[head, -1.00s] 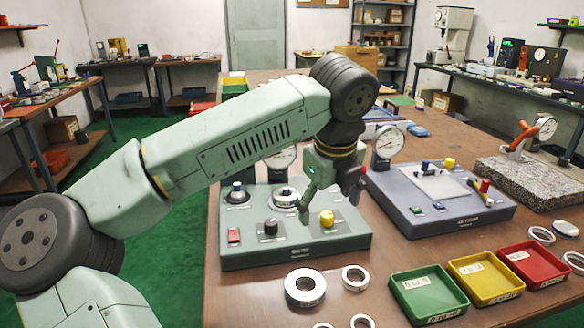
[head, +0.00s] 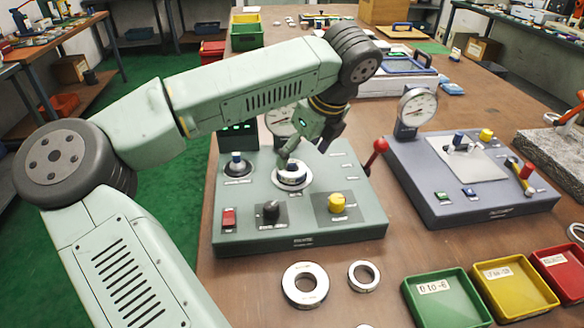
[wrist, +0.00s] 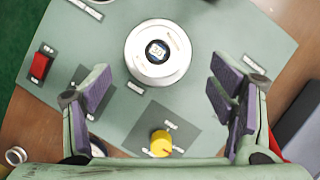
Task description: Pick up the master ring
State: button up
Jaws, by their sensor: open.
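A thick silver ring (head: 292,179), which I take to be the master ring, sits on the round seat of the green gauge station (head: 240,210). In the wrist view the ring (wrist: 140,65) lies flat around a dark-blue centre post at the upper middle. My gripper (head: 306,156) is just above and behind the ring in the head view, its fingers spread and empty. In the wrist view my gripper (wrist: 158,92) has one finger on each side, and the ring is ahead of and between the fingertips, apparently apart from both. The ring's far side is partly hidden in the head view.
A dial gauge (head: 280,121) stands behind the ring. A red-knobbed lever (head: 376,155) and yellow knob (head: 337,201) are to its right. Two loose rings, a larger one (head: 291,292) and a smaller one (head: 354,276), lie in front, beside a green tray (head: 418,306).

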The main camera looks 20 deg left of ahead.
aim_at(295, 165)
jog(key=p+x, duration=0.2)
jog(key=x, duration=0.3)
jog(key=shift+s+f, duration=0.15)
jog(key=c, duration=1.8)
